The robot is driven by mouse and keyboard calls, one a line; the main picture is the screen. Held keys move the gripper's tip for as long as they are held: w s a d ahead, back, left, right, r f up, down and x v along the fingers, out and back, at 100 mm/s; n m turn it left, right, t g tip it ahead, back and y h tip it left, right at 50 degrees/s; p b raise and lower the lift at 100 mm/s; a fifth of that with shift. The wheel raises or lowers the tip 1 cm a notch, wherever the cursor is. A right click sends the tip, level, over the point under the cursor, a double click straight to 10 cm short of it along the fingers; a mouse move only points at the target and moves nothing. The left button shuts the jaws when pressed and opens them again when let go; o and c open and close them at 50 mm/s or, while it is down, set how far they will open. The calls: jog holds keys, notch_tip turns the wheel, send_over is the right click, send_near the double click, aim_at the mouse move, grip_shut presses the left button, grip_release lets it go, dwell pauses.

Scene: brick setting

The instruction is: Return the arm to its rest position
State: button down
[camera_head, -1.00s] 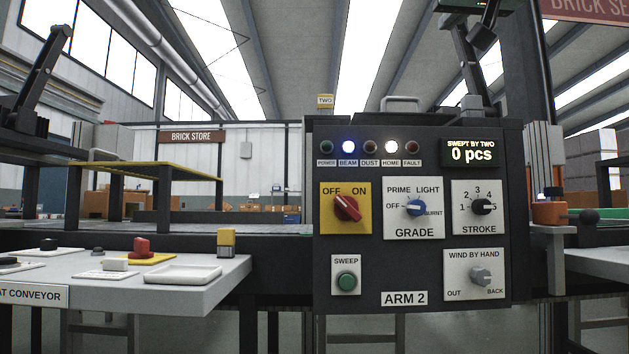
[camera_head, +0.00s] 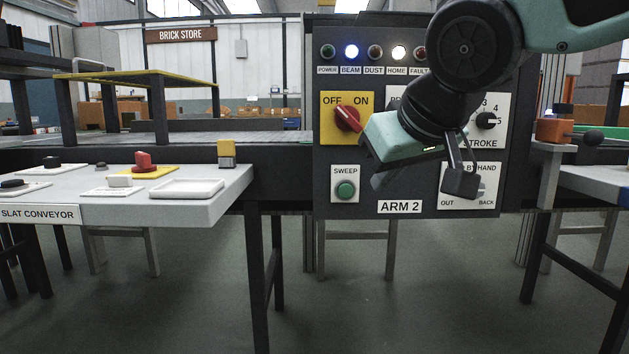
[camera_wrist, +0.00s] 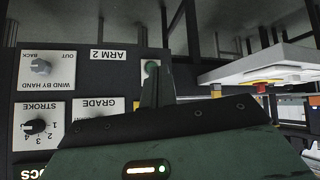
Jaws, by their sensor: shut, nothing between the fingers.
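My gripper (camera_wrist: 152,70) is shut and empty. In the head view its pale green body hangs in front of the ARM 2 panel (camera_head: 330,205), with my arm coming in from the upper right. It covers much of the GRADE plate and parts of the STROKE and WIND BY HAND plates. In the wrist view the shut fingers point towards the panel, with their tips overlapping the green SWEEP button (camera_wrist: 151,66) in the picture. Whether they touch the panel cannot be told. The red OFF/ON switch (camera_head: 347,118) is tilted towards OFF. The BEAM (camera_head: 351,52) and HOME (camera_head: 398,53) lamps are lit.
A grey SLAT CONVEYOR desk (camera_head: 215,205) with controls stands left of the panel. A yellow-edged raised frame (camera_head: 135,77) stands behind it. An orange block on a bracket (camera_head: 553,131) sits to the right. The floor (camera_head: 400,315) below is open between table legs.

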jog(key=s+d+f+n+g+h+p, duration=0.3)
jog(key=s+f+g, duration=0.5)
jog(key=s+f, duration=1.3)
notch_tip(320, 180, up, 38)
jog(key=s+d+y+p, duration=0.1)
jog(key=p, duration=3.7)
jog(key=shift+s+d+r+m+g, duration=0.15)
jog(key=shift+d+m+g, duration=0.1)
jog(key=shift+m+g, duration=0.05)
